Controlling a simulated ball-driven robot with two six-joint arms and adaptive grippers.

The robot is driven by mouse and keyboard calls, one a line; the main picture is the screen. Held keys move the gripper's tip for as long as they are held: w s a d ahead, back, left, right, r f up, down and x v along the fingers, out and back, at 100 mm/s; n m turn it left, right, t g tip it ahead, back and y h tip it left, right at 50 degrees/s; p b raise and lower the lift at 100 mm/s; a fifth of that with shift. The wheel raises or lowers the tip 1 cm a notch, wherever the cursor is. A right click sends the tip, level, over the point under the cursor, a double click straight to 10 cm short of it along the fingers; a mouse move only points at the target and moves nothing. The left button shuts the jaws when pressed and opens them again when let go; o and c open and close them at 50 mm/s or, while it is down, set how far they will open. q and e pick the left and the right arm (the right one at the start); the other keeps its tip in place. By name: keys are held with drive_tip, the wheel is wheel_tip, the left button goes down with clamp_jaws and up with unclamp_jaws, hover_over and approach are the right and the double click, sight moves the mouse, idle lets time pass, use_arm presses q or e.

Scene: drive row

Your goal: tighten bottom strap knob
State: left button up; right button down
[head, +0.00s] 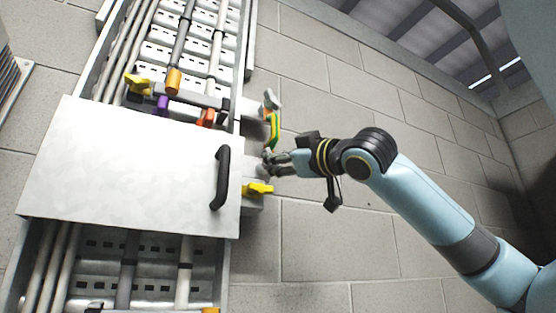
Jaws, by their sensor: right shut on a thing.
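My right gripper (270,163) reaches in from the right and is shut on a small grey part beside the right edge of a white panel. The fingers hide most of that part, and I cannot tell its full shape. A yellow wing-shaped knob (259,189) sits just below the gripper, apart from the fingers. A green and orange piece (273,130) stands just above the gripper, with a pale grey-green knob (270,101) at its top. My left gripper is not in view.
The white panel (120,170) with a black handle (221,178) covers the middle of a metal tray of pipes. Another yellow knob (137,84) and an orange cap (173,81) sit above it. Bare block wall (340,240) lies to the right.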

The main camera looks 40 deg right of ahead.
drive_tip(key=c, duration=1.5)
unclamp_jaws()
drive_tip(key=shift+d+r, duration=0.1)
drive_tip(key=shift+o, duration=0.8)
drive_tip(key=shift+w, duration=0.15)
